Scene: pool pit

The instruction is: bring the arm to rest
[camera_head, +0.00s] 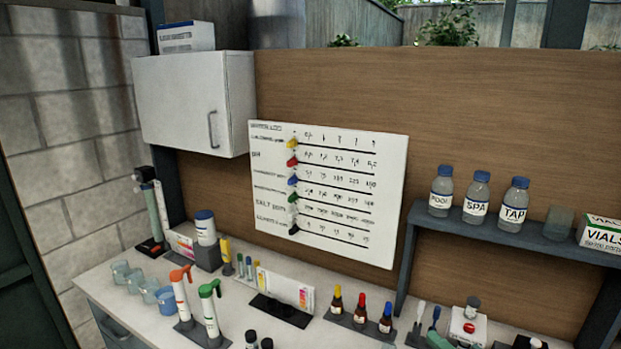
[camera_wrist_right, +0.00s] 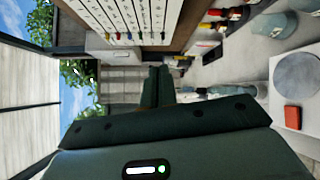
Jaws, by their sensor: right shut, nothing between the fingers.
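My right gripper (camera_wrist_right: 160,88) shows in the right wrist view, its two dark green fingers together in the middle of the picture. It is shut and empty, with free air around the fingertips. Beyond it, the wall cabinet (camera_wrist_right: 112,46) and the white chart board (camera_wrist_right: 128,14) appear turned sideways. In the head view I cannot make out either gripper clearly. My left gripper is in neither view.
The counter (camera_head: 125,305) carries glass beakers (camera_head: 150,290), orange-topped and green-topped tools, and dropper bottles (camera_head: 360,308). A dark shelf (camera_head: 500,236) holds the POOL, SPA and TAP bottles and a VIALS box (camera_head: 601,236). The white cabinet (camera_head: 180,100) juts out at left.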

